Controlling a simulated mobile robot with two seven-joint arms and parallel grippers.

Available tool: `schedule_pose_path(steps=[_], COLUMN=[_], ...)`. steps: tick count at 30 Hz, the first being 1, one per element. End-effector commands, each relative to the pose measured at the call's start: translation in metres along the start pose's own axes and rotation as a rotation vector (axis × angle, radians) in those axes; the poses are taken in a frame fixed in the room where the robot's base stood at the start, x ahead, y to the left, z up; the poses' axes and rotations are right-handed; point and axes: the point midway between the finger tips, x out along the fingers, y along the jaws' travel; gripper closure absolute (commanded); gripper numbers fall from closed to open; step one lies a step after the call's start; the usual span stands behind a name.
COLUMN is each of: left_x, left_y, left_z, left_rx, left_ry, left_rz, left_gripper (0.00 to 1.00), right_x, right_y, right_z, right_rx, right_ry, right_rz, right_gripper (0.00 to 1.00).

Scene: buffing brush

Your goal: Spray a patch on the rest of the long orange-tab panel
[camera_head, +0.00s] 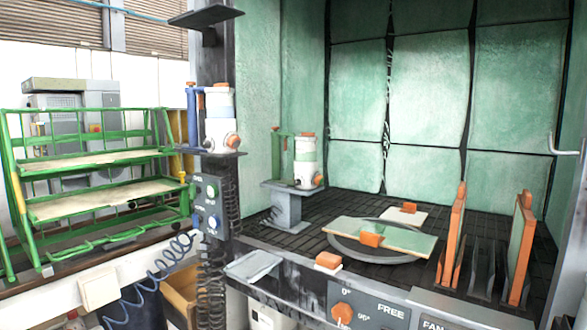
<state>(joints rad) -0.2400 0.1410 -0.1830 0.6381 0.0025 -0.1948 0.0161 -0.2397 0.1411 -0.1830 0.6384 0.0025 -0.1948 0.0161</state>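A long flat panel (405,240) with an orange tab (370,239) lies across a round dark turntable (375,256) in the booth. Its right part looks green and its left part paler. A white sprayer with blue parts (220,120) stands on a shelf on the dark post. A white sprayer with green parts (305,165) stands on a grey pedestal (287,207) inside the booth. Both have orange knobs. Neither of my grippers is in view.
A small pale panel with an orange tab (405,215) lies behind the long one. Orange-edged panels (455,240) stand upright in a rack at right. A control panel with an orange dial (342,313) fronts the booth. A green shelf cart (95,180) and coiled hoses are at left.

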Motion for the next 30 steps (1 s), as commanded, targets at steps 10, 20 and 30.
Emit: schedule_pose_path(steps=[10, 20, 30], left_x=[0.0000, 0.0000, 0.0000], left_y=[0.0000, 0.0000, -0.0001], left_z=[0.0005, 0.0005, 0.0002], left_rx=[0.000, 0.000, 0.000], left_ry=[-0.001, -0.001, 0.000], left_rz=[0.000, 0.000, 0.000], left_gripper=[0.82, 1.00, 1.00], right_x=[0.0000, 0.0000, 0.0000], right_y=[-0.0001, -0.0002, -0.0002], right_z=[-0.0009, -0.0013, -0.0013], right_rx=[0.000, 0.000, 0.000], right_ry=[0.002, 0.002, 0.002], right_rz=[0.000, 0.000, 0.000], right_gripper=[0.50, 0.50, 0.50])
